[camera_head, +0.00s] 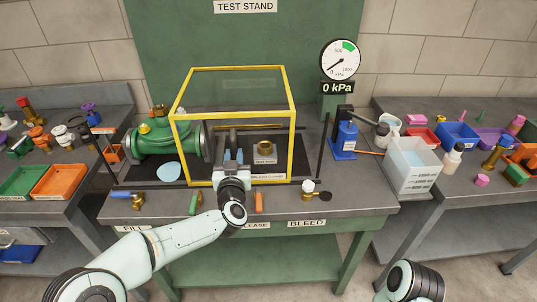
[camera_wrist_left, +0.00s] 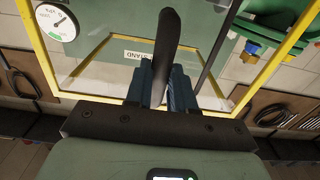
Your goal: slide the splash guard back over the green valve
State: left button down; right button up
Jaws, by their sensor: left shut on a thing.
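The splash guard (camera_head: 235,70) is a clear box with a yellow frame, standing on the test bench right of the green valve (camera_head: 155,142). Its left end reaches over the valve's right flange; most of the valve is outside it. My left gripper (camera_head: 234,160) is at the guard's front, shut on its dark handle (camera_wrist_left: 168,35). In the left wrist view the gripper (camera_wrist_left: 163,82) has the handle between its fingers, and the guard's yellow frame (camera_wrist_left: 45,45) spreads around. The valve (camera_wrist_left: 262,28) shows there at top right. My right gripper is out of view.
Several small valves, including an orange handle (camera_head: 259,202), line the bench front. A blue hand pump (camera_head: 346,140) and a white water container (camera_head: 412,165) stand right. A pale blue piece (camera_head: 168,172) lies before the valve.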

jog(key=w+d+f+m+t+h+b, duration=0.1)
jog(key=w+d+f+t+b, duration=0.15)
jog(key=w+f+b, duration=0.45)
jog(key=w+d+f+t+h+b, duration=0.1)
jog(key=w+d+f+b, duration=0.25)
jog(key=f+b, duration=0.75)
pick_arm(q)
jog(key=a+b, duration=0.2)
jog(key=a, duration=2.4)
jog(key=shift+a+f, duration=0.15)
jog(key=shift+a, duration=0.05)
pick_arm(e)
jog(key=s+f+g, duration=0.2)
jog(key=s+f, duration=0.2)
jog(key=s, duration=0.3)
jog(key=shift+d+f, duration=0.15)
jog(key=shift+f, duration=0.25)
pick_arm(q)
jog(key=c, duration=1)
grip_release()
